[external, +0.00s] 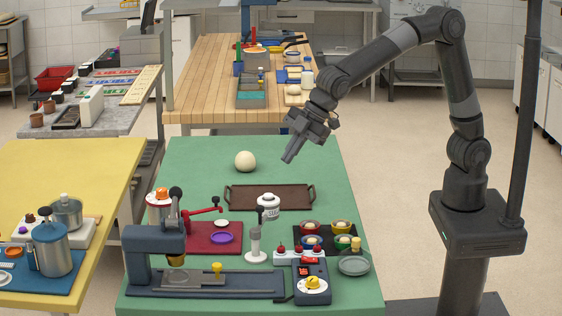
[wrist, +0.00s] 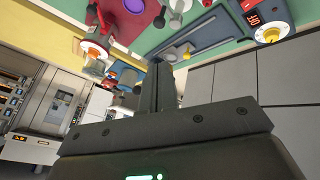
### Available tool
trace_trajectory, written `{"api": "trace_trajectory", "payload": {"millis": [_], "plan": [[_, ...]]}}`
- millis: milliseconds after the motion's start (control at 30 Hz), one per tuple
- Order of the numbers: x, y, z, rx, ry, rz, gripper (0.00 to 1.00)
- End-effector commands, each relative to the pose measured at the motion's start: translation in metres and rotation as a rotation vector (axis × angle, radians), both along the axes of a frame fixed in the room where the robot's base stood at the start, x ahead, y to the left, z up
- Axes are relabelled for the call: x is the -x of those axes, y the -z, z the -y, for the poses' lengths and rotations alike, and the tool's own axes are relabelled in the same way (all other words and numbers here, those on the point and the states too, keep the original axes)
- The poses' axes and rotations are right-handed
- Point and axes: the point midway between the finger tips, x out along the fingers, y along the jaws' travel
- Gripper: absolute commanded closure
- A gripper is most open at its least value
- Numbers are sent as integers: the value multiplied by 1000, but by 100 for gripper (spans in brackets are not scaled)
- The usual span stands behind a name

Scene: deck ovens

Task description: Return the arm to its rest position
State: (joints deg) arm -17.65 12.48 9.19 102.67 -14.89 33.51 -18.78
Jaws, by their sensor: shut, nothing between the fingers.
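My gripper (external: 289,158) is shut and empty. In the external view it hangs in the air above the back right part of the green table (external: 330,188), with my arm bent over from the right. In the wrist view the shut fingers (wrist: 158,88) point up the picture, with the table's small machines beyond them. The gripper appears apart from everything on the table.
A pale dough ball (external: 245,161) and a brown tray (external: 268,197) lie on the green table below and left of the gripper. A press-like machine (external: 155,250), several bowls and a control box (external: 311,283) crowd its front. A wooden table (external: 205,80) stands behind.

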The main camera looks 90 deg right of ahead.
Motion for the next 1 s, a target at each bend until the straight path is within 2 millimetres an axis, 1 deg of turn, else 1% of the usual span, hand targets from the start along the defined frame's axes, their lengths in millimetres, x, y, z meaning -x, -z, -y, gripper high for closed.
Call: {"api": "trace_trajectory", "payload": {"millis": [33,100,167,200,367,400,467,500,667,800,900,1000], "plan": [[13,-13,20,-7,42,1,100],[29,-24,45,-20,103,-8,100],[45,-33,65,-32,153,-14,100],[56,-38,78,-41,187,-17,100],[103,-54,126,-82,323,-36,100],[116,-56,138,-92,356,-41,100],[135,-59,153,-112,406,-46,100],[148,-60,163,-124,439,-52,100],[201,-59,198,-181,569,-69,100],[248,-52,222,-237,679,-87,100],[278,-44,234,-278,748,-99,100],[301,-36,241,-312,802,-111,100]]}}
